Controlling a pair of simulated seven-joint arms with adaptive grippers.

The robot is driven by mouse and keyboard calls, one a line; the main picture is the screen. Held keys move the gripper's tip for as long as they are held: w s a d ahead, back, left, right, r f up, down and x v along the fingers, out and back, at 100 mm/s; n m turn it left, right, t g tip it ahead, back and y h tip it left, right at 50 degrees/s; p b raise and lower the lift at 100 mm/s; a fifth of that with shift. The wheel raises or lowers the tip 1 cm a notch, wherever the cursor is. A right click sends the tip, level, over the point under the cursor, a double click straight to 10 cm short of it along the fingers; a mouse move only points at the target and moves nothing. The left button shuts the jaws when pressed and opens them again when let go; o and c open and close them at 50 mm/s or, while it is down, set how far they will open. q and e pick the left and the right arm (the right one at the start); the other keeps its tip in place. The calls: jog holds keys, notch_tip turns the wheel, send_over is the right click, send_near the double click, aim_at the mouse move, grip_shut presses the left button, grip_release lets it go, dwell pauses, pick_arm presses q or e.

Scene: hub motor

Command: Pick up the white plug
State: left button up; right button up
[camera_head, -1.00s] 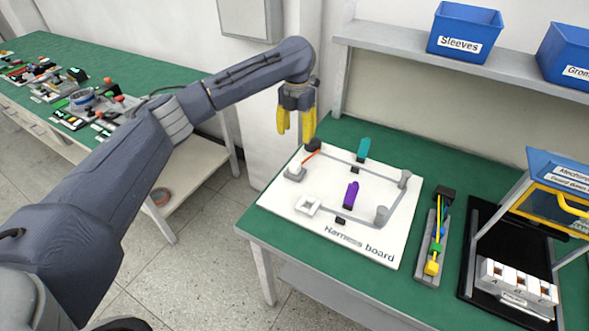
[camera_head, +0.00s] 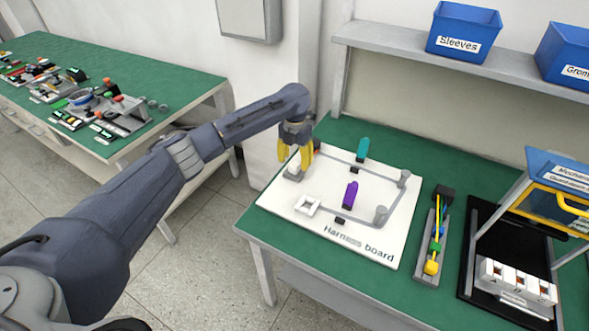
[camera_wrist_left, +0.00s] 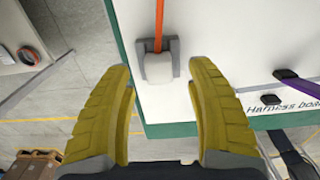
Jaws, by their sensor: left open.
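The white plug (camera_wrist_left: 158,68) sits in a grey holder (camera_wrist_left: 147,46) near the edge of the white harness board, with an orange wire (camera_wrist_left: 159,18) running from it. In the head view the plug (camera_head: 294,168) is small and at the board's left corner. My left gripper (camera_head: 296,160) is open just above that corner. In the left wrist view its two yellow fingers (camera_wrist_left: 163,100) stand apart, with the plug ahead of and between them, not gripped. My right gripper is not in view.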

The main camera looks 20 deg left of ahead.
aim_at(294, 164)
pick_arm(q)
jog(key=shift+a+f, duration=0.1)
jog(key=shift+f, duration=1.7)
jog(key=shift+c, duration=0.2)
grip_shut()
notch_tip(294, 164, up, 20)
